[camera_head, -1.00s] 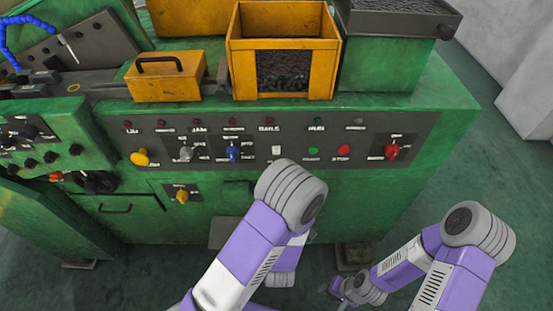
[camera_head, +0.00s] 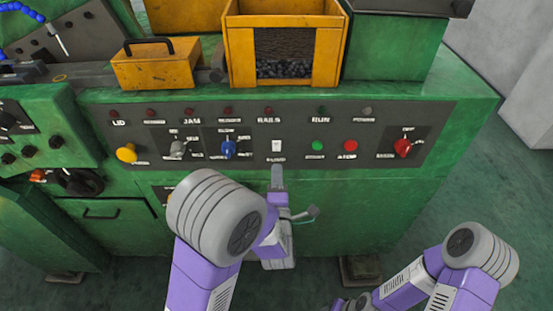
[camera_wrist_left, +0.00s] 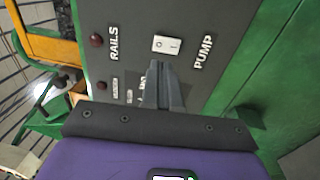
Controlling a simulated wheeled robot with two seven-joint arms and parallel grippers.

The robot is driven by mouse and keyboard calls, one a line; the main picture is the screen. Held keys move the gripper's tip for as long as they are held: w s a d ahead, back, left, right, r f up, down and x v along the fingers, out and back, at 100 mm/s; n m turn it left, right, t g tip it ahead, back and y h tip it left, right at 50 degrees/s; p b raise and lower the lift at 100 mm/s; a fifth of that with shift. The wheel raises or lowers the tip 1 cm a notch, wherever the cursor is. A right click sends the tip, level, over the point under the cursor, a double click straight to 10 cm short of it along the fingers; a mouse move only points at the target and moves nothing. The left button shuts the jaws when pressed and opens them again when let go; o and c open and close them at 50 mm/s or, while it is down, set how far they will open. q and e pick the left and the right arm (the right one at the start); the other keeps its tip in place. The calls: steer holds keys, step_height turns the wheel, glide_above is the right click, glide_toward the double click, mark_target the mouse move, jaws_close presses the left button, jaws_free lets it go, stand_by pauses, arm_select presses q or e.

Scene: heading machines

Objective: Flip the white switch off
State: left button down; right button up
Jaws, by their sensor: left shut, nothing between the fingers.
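The white switch (camera_head: 277,145) is a small rocker set in the dark control panel, above the label PUMP. In the left wrist view the white switch (camera_wrist_left: 166,45) shows its O and I marks, with PUMP to its right. My left gripper (camera_head: 278,168) is shut and empty, with its tips just below the switch in the head view. In the left wrist view the shut fingers (camera_wrist_left: 154,66) point at the panel beside the switch; I cannot tell whether they touch it. My right arm is at the lower right, and its gripper does not show clearly.
On the panel, a blue knob (camera_head: 228,148) is left of the switch, and a green button (camera_head: 317,146), a red button (camera_head: 351,146) and a red knob (camera_head: 403,147) are to its right. A yellow bin (camera_head: 238,52) stands above the panel.

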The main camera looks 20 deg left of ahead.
mark_target(277, 144)
arm_select(q)
steer(key=x, duration=0.7)
steer(key=shift+w+r, duration=0.15)
steer(key=shift+w, duration=0.05)
arm_select(e)
steer(key=shift+r, duration=0.15)
